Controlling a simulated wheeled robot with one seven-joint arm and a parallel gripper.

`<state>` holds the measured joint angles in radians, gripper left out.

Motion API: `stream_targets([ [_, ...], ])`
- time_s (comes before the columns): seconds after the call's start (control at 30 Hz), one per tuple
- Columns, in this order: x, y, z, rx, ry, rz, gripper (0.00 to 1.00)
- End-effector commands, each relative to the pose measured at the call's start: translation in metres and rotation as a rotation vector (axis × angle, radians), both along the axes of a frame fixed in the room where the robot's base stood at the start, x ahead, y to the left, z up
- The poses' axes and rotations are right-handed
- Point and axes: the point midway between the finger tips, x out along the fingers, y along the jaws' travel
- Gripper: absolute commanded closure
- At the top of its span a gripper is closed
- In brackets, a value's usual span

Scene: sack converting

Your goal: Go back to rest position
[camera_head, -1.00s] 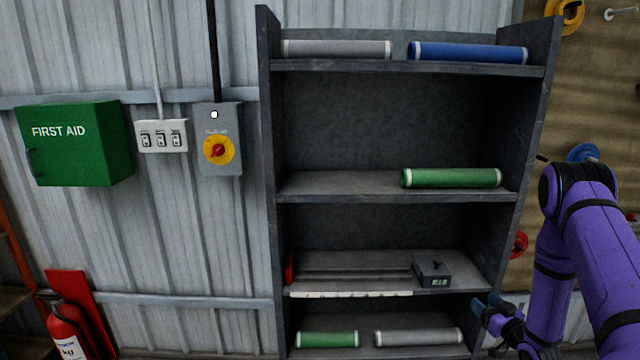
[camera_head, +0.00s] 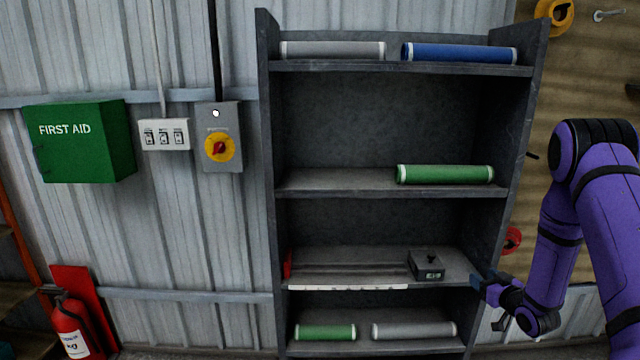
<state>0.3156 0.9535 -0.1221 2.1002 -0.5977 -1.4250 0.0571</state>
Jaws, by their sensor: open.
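My gripper (camera_head: 488,300) is at the lower right, in front of the right side of the shelf unit (camera_head: 264,190). It is open, and I see nothing between its fingers. My purple arm folds down to it from the right edge of the view.
The shelf unit holds a grey roll (camera_head: 333,50), a blue roll (camera_head: 460,53), a green roll (camera_head: 445,174), a small dark box (camera_head: 427,266), and a green roll (camera_head: 325,332) and grey roll (camera_head: 413,330) at the bottom. A fire extinguisher (camera_head: 70,325) stands at left.

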Motion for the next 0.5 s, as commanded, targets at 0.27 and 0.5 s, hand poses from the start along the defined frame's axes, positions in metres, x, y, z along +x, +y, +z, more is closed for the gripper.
stream_targets([
  [0.27,0.013,0.010,0.080,-0.081,0.100,-0.069,0.44],
  [0.5,0.004,0.022,0.150,-0.130,0.207,-0.142,0.44],
])
